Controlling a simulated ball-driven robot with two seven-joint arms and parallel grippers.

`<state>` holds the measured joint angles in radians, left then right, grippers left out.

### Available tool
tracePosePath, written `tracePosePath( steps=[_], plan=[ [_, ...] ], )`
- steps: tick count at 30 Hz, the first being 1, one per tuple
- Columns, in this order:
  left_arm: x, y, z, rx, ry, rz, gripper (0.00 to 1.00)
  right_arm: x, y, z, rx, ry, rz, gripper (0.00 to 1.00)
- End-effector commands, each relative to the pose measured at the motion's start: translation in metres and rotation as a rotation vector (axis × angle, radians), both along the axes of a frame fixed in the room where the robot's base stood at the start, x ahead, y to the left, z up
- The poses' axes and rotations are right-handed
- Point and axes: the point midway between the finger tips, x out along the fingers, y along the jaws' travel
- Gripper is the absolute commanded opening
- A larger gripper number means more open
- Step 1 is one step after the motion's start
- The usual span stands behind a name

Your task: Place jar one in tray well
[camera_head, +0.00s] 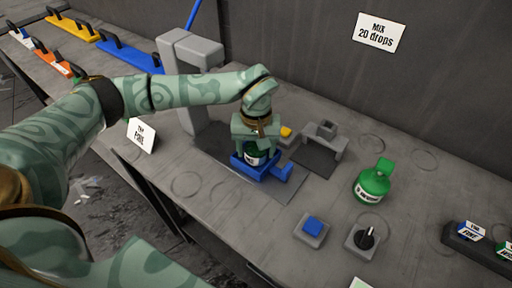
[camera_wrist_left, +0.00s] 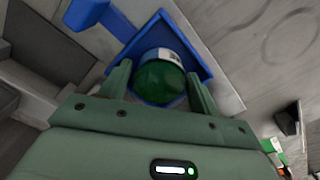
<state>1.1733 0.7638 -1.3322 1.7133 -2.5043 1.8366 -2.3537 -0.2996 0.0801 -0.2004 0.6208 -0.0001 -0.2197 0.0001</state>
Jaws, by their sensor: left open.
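A green jar with a white label (camera_head: 253,156) sits inside the blue tray (camera_head: 280,174) on the grey bench. In the left wrist view the jar (camera_wrist_left: 160,82) is within the blue tray walls (camera_wrist_left: 190,36). My left gripper (camera_head: 255,144) is directly above and around the jar. In the left wrist view its two fingers (camera_wrist_left: 158,90) stand apart on either side of the jar, open. The jar's lower part is hidden by the tray. A second green jar or jug with a white label (camera_head: 372,184) stands on the bench to the right. My right gripper is not in view.
A grey stand (camera_head: 192,60) rises behind my left arm. A grey bracket (camera_head: 322,138) and yellow piece (camera_head: 286,132) are close right of the tray. A blue button box (camera_head: 312,228) and black knob box (camera_head: 364,238) are in front. Bare bench lies around the second green jar.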

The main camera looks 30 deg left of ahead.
Motion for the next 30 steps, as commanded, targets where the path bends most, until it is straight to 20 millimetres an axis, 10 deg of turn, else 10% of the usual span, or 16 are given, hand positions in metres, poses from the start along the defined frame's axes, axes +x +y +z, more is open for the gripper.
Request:
tracePosePath(
  steps=[18,30],
  plan=[
    [0.001,0.0,0.112,0.001,-0.004,0.0,0.62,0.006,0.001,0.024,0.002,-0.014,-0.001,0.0],
    [0.0,0.0,0.122,-0.001,0.0,0.0,0.62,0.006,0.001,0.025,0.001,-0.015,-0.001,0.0]
  ],
)
